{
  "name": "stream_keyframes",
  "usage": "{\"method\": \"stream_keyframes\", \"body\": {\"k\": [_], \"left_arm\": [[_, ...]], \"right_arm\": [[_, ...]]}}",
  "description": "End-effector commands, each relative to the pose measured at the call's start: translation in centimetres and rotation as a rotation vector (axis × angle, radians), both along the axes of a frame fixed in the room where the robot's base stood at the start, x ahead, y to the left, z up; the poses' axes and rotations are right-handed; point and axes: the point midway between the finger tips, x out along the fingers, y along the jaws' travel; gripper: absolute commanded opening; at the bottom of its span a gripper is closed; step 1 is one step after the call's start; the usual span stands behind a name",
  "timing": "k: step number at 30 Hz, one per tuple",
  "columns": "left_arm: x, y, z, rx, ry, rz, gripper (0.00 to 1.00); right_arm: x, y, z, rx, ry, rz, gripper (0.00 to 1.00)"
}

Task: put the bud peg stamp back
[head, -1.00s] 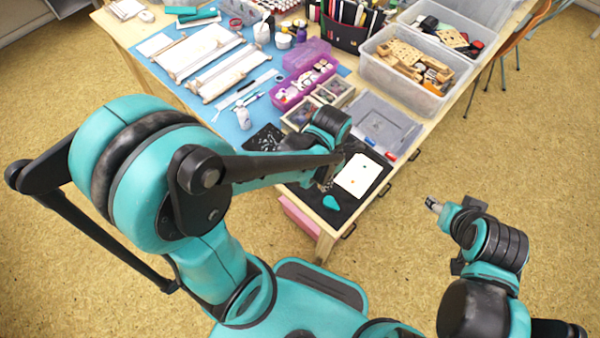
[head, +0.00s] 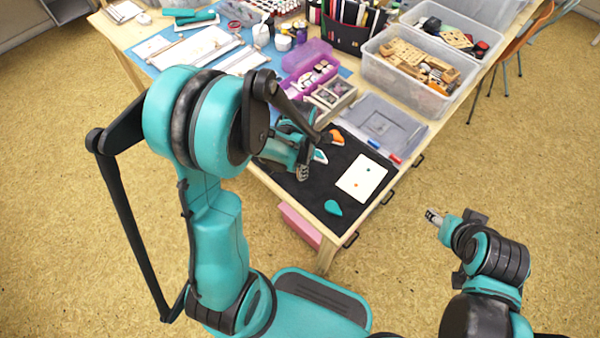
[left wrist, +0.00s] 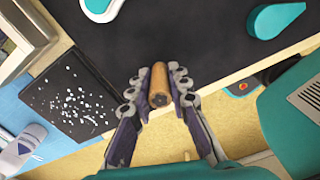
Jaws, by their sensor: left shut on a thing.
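My left gripper (left wrist: 160,88) is shut on a wooden peg stamp (left wrist: 159,80) in the left wrist view. The peg's dark-marked end faces the camera; its design is too small to name. In the head view my left gripper (head: 303,172) is over the left part of the black mat (head: 305,205), and the peg cannot be made out there. A wooden box with compartments (head: 331,96) stands behind the mat. My right gripper (head: 434,216) hangs over the floor, off the table's right side; its finger opening is too small to tell.
On the mat lie a white card (head: 361,178) with coloured dots, a teal drop-shaped piece (head: 333,208), an orange inkpad (head: 336,138) and a teal-and-white inkpad (head: 320,156). A black speckled tray (left wrist: 70,95) and a bottle (left wrist: 20,150) lie left in the wrist view.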

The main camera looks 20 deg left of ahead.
Motion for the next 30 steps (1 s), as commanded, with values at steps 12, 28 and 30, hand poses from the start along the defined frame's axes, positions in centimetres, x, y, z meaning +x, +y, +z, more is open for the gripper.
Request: {"method": "stream_keyframes", "body": {"k": [12, 28, 30], "left_arm": [[0.0, 0.0, -0.8, 0.0, 0.0, 0.0, 0.2], [0.0, 0.0, 0.8, 0.0, 0.0, 0.0, 0.38], [0.0, 0.0, 2.2, 0.0, 0.0, 0.0, 0.38]], "right_arm": [[0.0, 0.0, -0.6, 0.0, 0.0, 0.0, 0.52], [0.0, 0.0, 0.5, 0.0, 0.0, 0.0, 0.52], [0.0, 0.0, 1.2, 0.0, 0.0, 0.0, 0.52]]}}
